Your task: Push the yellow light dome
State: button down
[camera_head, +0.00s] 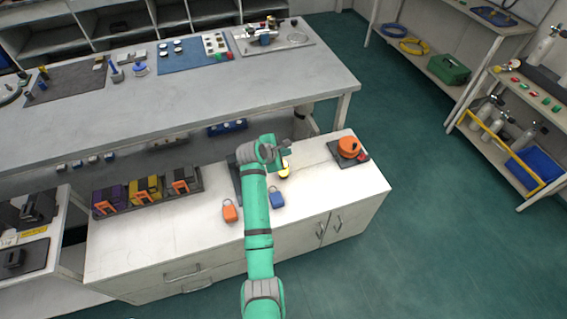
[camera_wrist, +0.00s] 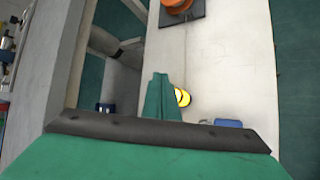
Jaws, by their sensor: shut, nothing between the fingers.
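The yellow light dome (camera_head: 285,172) sits on the white cabinet top, just beside my green arm, which hides part of it in the head view. In the wrist view the yellow dome (camera_wrist: 183,97) shows just right of my fingers, partly covered by them. My gripper (camera_wrist: 160,80) is shut and empty, with its green fingers together. In the head view my gripper (camera_head: 286,147) is over the cabinet top, near the dome and toward the bench. I cannot tell whether the fingers touch the dome.
A blue padlock (camera_head: 277,199) and an orange padlock (camera_head: 230,212) lie nearby. An orange round item on a dark plate (camera_head: 350,148) stands to the right. Purple, yellow and black-orange units in a tray (camera_head: 201,180) stand left. The long grey bench (camera_head: 190,95) runs behind.

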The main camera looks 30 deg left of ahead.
jog(key=a+r, duration=0.2)
jog(key=r, duration=0.1)
jog(key=shift+w+a+n, duration=0.25)
jog(key=shift+w+n, duration=0.15)
jog(key=shift+f, duration=0.15)
jog(key=shift+f, duration=4.3)
jog(key=shift+d, duration=0.1)
jog(key=shift+f, duration=0.1)
